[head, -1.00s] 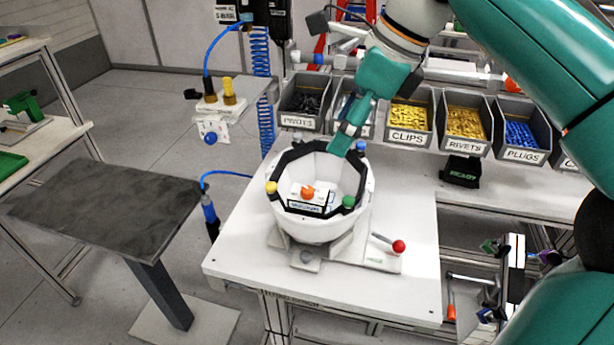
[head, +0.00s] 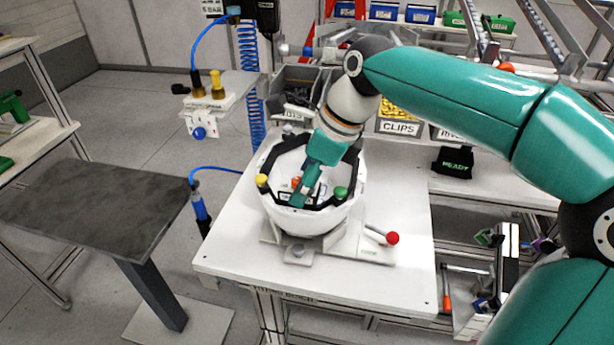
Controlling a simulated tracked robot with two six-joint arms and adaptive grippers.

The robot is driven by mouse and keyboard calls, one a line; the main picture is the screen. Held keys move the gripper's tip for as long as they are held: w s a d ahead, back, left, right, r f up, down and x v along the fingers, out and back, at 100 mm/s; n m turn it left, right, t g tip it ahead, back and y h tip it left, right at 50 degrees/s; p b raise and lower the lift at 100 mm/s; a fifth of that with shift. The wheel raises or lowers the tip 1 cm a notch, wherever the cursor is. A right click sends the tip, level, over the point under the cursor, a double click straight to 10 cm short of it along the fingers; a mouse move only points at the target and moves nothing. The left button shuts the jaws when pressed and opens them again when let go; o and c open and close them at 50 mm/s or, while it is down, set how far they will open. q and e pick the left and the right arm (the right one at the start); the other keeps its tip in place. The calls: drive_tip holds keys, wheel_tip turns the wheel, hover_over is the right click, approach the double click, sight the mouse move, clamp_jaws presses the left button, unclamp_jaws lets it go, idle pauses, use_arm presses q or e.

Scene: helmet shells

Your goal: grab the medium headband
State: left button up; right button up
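A white helmet shell (head: 312,220) sits open side up on a fixture on the white table. A black angular band (head: 325,203) lines its rim, with a yellow knob (head: 262,181) and a green knob (head: 341,192) on it. I cannot tell whether this band is the medium headband; no size mark is legible. My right gripper (head: 299,199) points down into the shell and hides part of its inside, including most of a white piece with an orange top (head: 296,183). Its fingertips look close together, but whether they are shut or hold anything is unclear. My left gripper is not in view.
Bins, including CLIPS (head: 399,128), line the back of the table (head: 350,275). A red-knobbed lever (head: 392,238) is right of the shell. A black READY block (head: 454,162) lies farther right. A rack with coloured parts (head: 505,265) is at lower right. A dark stand (head: 95,210) is left.

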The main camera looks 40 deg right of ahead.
drive_tip(key=shift+x, duration=0.8)
drive_tip(key=c, duration=1.2)
drive_tip(key=shift+r, duration=0.1)
drive_tip(key=shift+c, duration=0.4)
drive_tip(key=shift+r, duration=0.1)
